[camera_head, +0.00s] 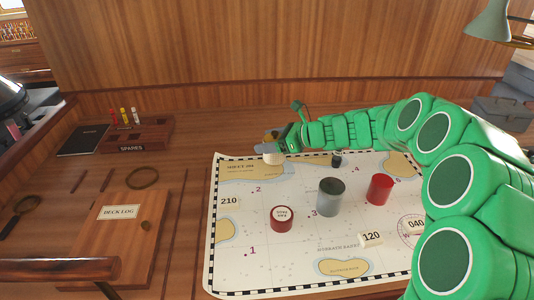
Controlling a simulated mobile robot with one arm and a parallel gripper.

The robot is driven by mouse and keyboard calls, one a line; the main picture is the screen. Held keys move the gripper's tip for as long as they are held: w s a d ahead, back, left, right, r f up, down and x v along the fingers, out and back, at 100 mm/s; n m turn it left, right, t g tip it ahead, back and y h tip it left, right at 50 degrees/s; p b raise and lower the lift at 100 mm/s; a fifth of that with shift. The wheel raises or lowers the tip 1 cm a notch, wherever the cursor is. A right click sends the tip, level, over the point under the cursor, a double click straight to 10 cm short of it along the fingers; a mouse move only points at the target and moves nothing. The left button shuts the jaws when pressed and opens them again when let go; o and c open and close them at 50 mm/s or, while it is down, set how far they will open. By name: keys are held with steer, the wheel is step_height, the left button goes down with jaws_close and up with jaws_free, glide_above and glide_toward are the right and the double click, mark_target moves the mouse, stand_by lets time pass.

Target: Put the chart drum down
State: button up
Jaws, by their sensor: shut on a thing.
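My gripper (281,146) is at the end of my green arm, which reaches in from the right. It is shut on a small pale, tan-topped thing (269,150), which I take to be the chart drum. The drum is partly hidden by the gripper and is over the top edge of the sea chart (235,262). I cannot tell whether its underside touches the chart.
On the chart stand a grey cylinder (330,198), a red cylinder (379,189), a low red-and-white round piece (283,219) and a small dark piece (337,160). Number blocks 210 (229,202) and 120 (371,238) lie there. A spares rack (150,136) is at left.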

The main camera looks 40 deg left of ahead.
steer(key=shift+w+a+f, duration=0.35)
steer(key=shift+a+f, duration=0.05)
steer(key=shift+f, duration=0.25)
steer(key=shift+w+a+f, duration=0.3)
steer(key=shift+a+f, duration=0.15)
steer(key=shift+f, duration=0.2)
steer(key=shift+w+a+f, duration=0.35)
steer(key=shift+a+f, duration=0.05)
steer(key=shift+f, duration=1.75)
steer(key=shift+f, duration=0.1)
steer(key=o, duration=1.2)
steer(key=shift+c, duration=0.2)
steer(key=shift+w+d+r, duration=0.1)
steer(key=shift+d+r, duration=0.1)
steer(key=shift+d, duration=0.05)
steer(key=v, duration=1.1)
steer(key=shift+d+r, duration=0.15)
steer(key=shift+d, duration=0.05)
